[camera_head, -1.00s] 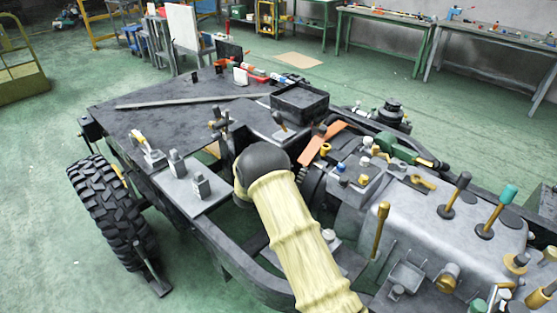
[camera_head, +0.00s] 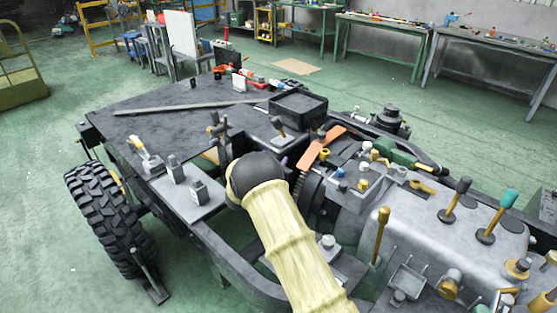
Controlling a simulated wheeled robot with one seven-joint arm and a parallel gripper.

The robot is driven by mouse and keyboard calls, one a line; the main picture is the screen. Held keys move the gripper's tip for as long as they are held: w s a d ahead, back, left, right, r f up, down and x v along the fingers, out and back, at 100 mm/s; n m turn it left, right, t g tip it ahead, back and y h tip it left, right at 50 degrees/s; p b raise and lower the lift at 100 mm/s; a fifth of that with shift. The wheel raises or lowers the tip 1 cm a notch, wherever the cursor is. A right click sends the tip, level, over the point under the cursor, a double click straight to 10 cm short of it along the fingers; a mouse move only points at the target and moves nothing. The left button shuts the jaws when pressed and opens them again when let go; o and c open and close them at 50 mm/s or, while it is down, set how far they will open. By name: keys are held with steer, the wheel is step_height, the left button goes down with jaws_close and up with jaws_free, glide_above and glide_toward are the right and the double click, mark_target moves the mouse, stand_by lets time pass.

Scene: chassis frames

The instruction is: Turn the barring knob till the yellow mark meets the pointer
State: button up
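My arm, in a cream sleeve with a black rounded joint at its far end, reaches over the chassis in the head view. My gripper is hidden beyond that joint. A dark toothed ring (camera_head: 311,193) shows at the front of the grey engine block, just right of the joint and partly covered by my arm. An orange flat strip (camera_head: 321,147) slants above the ring, with a small yellow piece (camera_head: 324,154) beside it. I cannot tell for certain which parts are the barring knob, the yellow mark and the pointer.
The chassis frame has a dark flat deck (camera_head: 160,125) and a treaded wheel (camera_head: 107,218) at left. A black open tray (camera_head: 298,106) lies behind my arm. Levers and knobs stand on the engine block (camera_head: 420,225) at right. Green floor is free at left.

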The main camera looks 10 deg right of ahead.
steer(key=shift+d, duration=0.1)
steer(key=shift+s+a+f, duration=0.1)
steer(key=shift+a+f, duration=0.05)
steer(key=shift+a, duration=0.05)
steer(key=b+v, duration=0.2)
steer(key=v, duration=1.5)
